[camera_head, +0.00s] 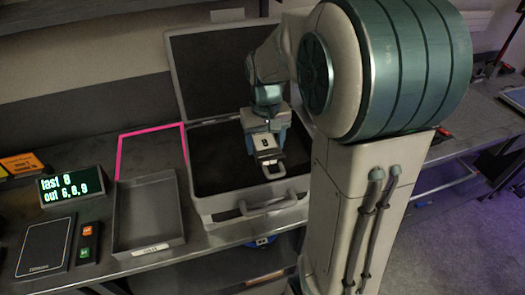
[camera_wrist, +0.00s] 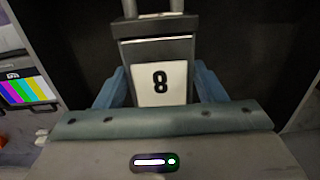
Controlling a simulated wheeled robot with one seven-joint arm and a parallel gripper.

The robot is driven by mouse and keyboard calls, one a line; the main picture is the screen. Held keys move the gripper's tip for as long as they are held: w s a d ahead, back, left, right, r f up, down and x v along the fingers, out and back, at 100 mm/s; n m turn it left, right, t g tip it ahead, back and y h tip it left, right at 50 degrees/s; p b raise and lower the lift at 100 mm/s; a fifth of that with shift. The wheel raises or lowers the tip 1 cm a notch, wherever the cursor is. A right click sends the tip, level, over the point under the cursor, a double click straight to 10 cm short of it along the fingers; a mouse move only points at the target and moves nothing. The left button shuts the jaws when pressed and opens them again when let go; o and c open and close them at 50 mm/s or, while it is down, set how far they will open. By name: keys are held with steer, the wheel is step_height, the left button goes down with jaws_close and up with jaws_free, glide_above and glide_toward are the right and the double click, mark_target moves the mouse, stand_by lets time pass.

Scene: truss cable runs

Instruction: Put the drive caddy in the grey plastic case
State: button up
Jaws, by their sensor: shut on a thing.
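The grey plastic case (camera_head: 201,204) stands open on the bench, its lid raised at the back and its inside dark. My gripper (camera_head: 266,142) is over the case's open interior, pointing down. It is shut on the drive caddy (camera_head: 267,144), a dark grey block with a white label and a handle at its front end. I cannot tell whether the caddy touches the case floor.
An empty grey tray (camera_head: 147,212) lies left of the case, with a pink outline (camera_head: 119,152) behind it. A display (camera_head: 70,184) reads "last 8, out 6,8,9". A dark flat pad (camera_head: 45,247) and a small button box (camera_head: 87,242) are at the front left.

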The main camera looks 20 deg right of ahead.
mark_target(265, 154)
steer(key=shift+f, duration=2.15)
steer(key=shift+f, duration=0.25)
steer(key=o, duration=1.3)
steer(key=shift+r, duration=0.1)
steer(key=shift+r, duration=0.1)
